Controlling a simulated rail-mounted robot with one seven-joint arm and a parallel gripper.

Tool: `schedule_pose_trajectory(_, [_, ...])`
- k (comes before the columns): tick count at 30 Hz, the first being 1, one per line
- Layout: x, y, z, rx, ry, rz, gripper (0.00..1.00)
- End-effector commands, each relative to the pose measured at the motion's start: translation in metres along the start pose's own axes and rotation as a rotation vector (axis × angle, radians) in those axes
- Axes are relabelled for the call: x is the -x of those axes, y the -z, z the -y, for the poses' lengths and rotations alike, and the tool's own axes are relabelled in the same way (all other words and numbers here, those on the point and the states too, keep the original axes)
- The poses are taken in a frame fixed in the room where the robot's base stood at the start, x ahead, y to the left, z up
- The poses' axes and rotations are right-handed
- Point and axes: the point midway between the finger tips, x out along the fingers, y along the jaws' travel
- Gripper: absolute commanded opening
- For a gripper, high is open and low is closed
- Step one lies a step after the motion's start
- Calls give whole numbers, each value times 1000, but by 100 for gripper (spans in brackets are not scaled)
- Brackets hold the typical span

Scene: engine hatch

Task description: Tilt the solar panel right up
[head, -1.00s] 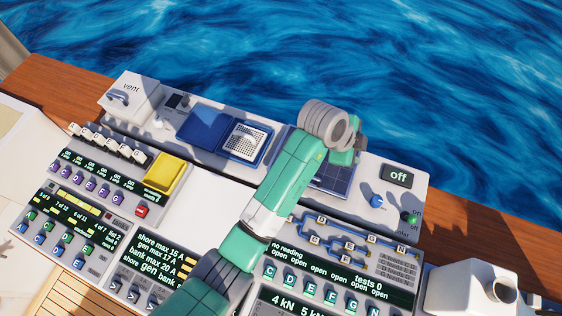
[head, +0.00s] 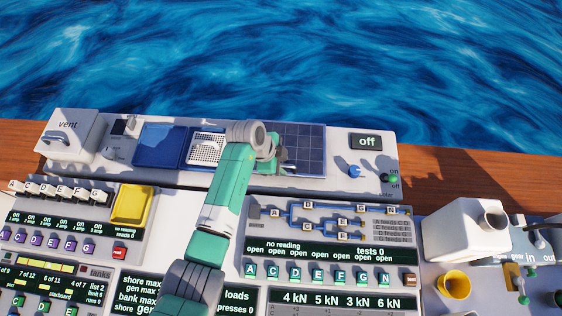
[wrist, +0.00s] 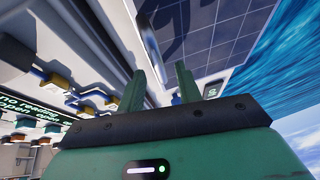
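The solar panel (head: 306,148) is a dark blue gridded square. It appears to lie flat on the white console, left of the "off" display. Its left part is hidden behind my arm in the head view. In the wrist view the panel (wrist: 215,35) fills the top, beyond my fingers. My gripper (wrist: 160,78) has its two green fingers apart with a gap between them and holds nothing that I can see. In the head view my gripper (head: 281,160) is small and partly hidden, at the panel's left side. I cannot tell whether it touches the panel.
The "off" display (head: 367,141), a blue knob (head: 354,171) and a green-tipped on/off switch (head: 392,180) lie right of the panel. A perforated tray (head: 206,147) is on the left. A diagram board (head: 330,222) lies in front. Water lies behind the console.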

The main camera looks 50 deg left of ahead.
Motion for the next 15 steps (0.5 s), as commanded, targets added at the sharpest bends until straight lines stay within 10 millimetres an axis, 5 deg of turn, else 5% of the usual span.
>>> schedule_pose_trajectory(6, [0,0,0,0,1,0,34])
schedule_pose_trajectory(11, [0,0,0,0,1,0,3])
schedule_pose_trajectory(15, [0,0,1,0,2,0,0])
